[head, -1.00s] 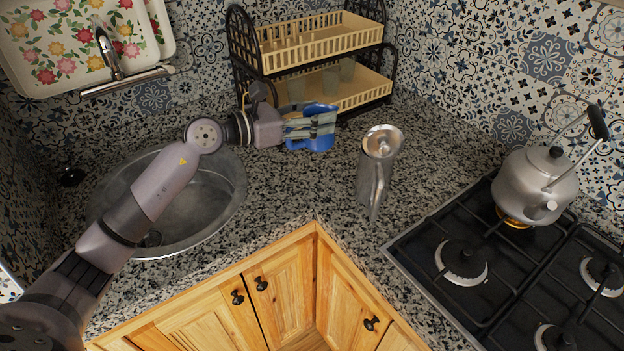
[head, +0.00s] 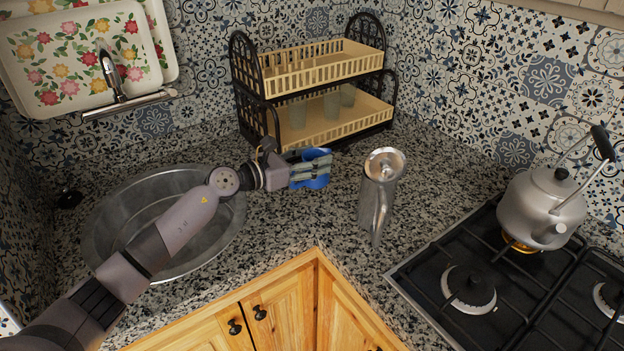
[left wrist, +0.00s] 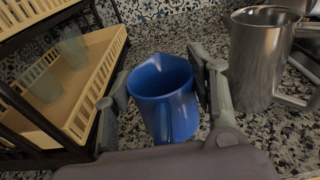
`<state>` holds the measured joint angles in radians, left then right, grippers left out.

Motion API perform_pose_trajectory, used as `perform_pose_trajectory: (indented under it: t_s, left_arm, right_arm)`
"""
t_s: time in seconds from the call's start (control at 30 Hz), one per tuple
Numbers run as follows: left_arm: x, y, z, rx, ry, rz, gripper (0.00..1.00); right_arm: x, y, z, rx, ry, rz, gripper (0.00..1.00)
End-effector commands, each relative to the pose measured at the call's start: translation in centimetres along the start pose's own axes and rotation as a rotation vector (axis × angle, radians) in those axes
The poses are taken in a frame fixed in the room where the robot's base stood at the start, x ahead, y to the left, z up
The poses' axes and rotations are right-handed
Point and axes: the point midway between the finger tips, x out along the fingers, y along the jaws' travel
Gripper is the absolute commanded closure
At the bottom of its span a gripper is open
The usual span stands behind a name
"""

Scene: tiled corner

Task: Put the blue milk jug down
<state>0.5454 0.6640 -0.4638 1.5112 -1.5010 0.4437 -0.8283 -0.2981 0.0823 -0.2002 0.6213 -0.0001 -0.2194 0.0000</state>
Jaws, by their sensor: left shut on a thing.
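The blue milk jug (head: 318,181) is in my left gripper (head: 309,174), between the sink and the metal pitcher. In the left wrist view the jug (left wrist: 165,95) stands upright between the two fingers (left wrist: 160,97), its open top towards the camera. The gripper is shut on it. In the head view the fingers cover much of the jug. I cannot tell whether its base touches the granite counter (head: 290,225). My right gripper is not in view.
A metal pitcher (head: 380,190) stands close to the right of the jug. A two-tier dish rack (head: 345,130) with glasses is behind. A round sink (head: 110,235) is at left, and a kettle (head: 540,205) on the gas stove at right. Counter in front of the jug is clear.

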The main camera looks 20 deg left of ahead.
Motion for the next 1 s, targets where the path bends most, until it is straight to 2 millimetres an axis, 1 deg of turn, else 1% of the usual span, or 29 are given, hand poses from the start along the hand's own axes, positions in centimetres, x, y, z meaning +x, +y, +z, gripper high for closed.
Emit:
perform_pose_trajectory:
  t_s: [0.03, 0.17, 0.33, 0.43, 0.5, 0.8, 0.83, 1.0]
  left_arm:
    - [0.1, 0.0, -0.6, -0.003, -0.003, 0.000, 1.00]
    - [0.2, 0.0, -1.5, 0.000, -0.002, 0.000, 1.00]
    - [0.5, 0.0, -4.1, -0.004, -0.001, 0.000, 1.00]
    - [0.6, 0.0, -5.2, -0.003, -0.003, 0.000, 1.00]
    - [0.6, 0.0, -5.5, 0.000, -0.002, 0.000, 1.00]
    - [0.6, 0.0, -5.7, 0.001, -0.002, 0.000, 1.00]
    - [0.6, 0.0, -5.7, 0.001, 0.000, -0.001, 0.47]
    - [0.6, 0.0, -5.6, 0.001, 0.000, -0.001, 0.35]
  right_arm:
    - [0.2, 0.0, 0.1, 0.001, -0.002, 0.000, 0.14]
    - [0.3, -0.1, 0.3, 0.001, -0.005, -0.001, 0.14]
    - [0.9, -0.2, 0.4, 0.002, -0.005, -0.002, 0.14]
    - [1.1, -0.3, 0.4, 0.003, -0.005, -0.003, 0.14]
    - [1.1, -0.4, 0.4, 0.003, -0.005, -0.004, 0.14]
    - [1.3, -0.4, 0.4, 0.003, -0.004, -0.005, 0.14]
    - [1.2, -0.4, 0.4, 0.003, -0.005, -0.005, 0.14]
    - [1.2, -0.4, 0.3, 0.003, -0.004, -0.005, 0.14]
